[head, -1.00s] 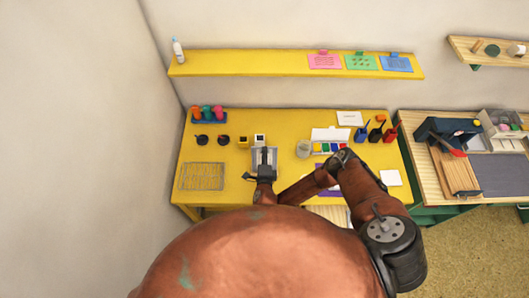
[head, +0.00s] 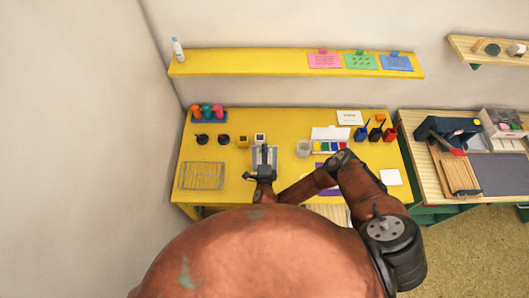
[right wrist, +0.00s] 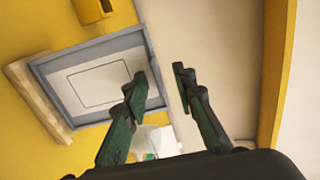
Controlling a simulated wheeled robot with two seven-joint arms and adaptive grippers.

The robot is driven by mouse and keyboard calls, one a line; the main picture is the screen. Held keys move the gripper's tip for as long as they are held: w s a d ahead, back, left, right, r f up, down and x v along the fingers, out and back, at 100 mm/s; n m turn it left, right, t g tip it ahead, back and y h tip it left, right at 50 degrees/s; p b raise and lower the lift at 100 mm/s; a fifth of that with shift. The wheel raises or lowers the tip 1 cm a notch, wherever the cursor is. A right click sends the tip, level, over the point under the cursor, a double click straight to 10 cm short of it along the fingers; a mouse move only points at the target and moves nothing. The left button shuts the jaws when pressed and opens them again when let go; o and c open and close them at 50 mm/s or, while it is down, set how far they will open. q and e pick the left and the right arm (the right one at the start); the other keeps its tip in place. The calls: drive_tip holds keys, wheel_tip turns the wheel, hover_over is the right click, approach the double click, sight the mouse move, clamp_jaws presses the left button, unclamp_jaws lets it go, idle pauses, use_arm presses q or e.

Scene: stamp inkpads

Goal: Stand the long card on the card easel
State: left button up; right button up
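The card easel (head: 273,153) is a grey tilted board at the front middle of the yellow table. In the right wrist view the grey board (right wrist: 45,82) has a light wooden ledge (right wrist: 35,105) along its foot. A pale face with a thin dark rectangle (right wrist: 98,85) shows on the board; I cannot tell whether this is the long card or the board's marking. My right gripper (head: 264,152) is in front of the easel. In the right wrist view its fingers (right wrist: 160,76) are apart with nothing visible between them. My left gripper is out of view.
A yellow block (head: 243,141) and a white-topped block (head: 260,138) stand behind the easel. A jar (head: 303,148) and a colour inkpad box (head: 330,142) are to its right. A wire rack (head: 202,176) lies at left. White cards (head: 350,118) (head: 391,177) lie at right.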

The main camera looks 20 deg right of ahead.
drive_tip(key=v, duration=1.2)
idle(0.4)
drive_tip(key=x, duration=1.2)
drive_tip(key=shift+r, duration=0.1)
